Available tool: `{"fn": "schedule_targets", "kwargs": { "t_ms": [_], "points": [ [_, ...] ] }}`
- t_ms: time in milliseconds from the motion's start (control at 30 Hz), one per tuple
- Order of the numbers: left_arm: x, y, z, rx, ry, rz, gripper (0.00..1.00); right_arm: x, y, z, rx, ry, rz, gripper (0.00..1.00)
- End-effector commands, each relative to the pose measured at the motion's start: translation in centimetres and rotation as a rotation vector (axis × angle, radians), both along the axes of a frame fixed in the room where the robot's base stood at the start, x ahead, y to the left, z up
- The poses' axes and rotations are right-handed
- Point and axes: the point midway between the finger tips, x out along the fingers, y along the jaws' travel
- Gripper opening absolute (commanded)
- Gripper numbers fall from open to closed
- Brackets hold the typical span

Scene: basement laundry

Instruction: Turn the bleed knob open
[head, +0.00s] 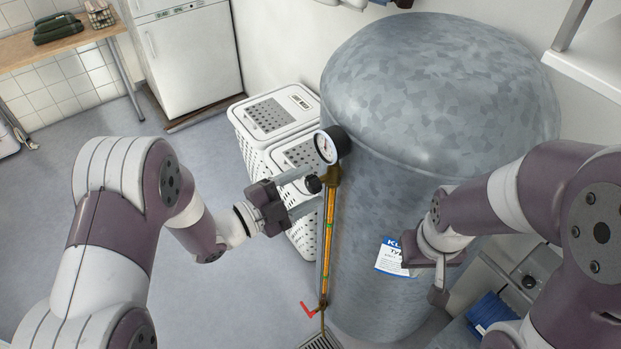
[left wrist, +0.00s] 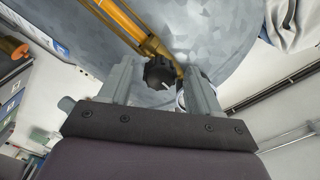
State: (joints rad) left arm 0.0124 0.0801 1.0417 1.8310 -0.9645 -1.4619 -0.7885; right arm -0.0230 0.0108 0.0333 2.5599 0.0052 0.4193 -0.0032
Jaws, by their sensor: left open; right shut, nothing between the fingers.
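The bleed knob (head: 313,184) is a small black knob on the brass fitting at the upper end of the sight-glass tube (head: 326,230), just below a round gauge (head: 327,146). In the left wrist view the knob (left wrist: 160,73) sits between the two fingers. My left gripper (head: 309,190) is open with a finger on either side of the knob; a gap shows at each side, and contact cannot be made out. My right gripper (head: 438,290) is shut and empty in front of the tank, near a blue-and-white label (head: 394,257).
The large grey galvanised tank (head: 440,100) fills the middle right. White laundry baskets (head: 272,112) stand behind the tube. A red lever (head: 308,309) is at the tube's lower end above a floor grate (head: 321,341). Open floor (head: 190,290) lies at left.

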Motion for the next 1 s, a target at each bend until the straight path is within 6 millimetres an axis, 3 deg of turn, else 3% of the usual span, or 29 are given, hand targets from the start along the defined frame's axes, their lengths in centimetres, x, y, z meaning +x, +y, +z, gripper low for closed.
{"fn": "schedule_targets", "kwargs": {
  "t_ms": [167, 433, 467, 600, 633, 1000],
  "points": [
    [0.95, -1.29, 0.06, -0.001, 0.000, 0.001, 0.63, 0.00, 0.00, 0.37, 0.000, 0.000, 0.000, 0.00],
    [1.10, -1.44, -0.01, -0.001, 0.001, 0.001, 0.63, -0.01, 0.00, 0.34, 0.000, 0.000, 0.000, 0.00],
    [1.09, -1.43, -0.01, -0.001, 0.001, 0.001, 0.60, -0.01, 0.00, 0.34, 0.000, 0.000, 0.000, 0.00],
    [1.09, -1.42, 0.00, -0.001, 0.001, 0.001, 0.14, -0.01, 0.00, 0.34, 0.000, 0.000, 0.000, 0.00],
    [1.09, -1.41, -0.02, -0.001, 0.001, 0.001, 0.07, -0.01, 0.00, 0.34, 0.000, 0.000, 0.000, 0.00],
    [1.08, -1.39, -0.07, -0.018, 0.028, 0.002, 0.07, 0.00, 0.00, 0.38, 0.000, 0.000, 0.000, 0.00]
  ]
}}
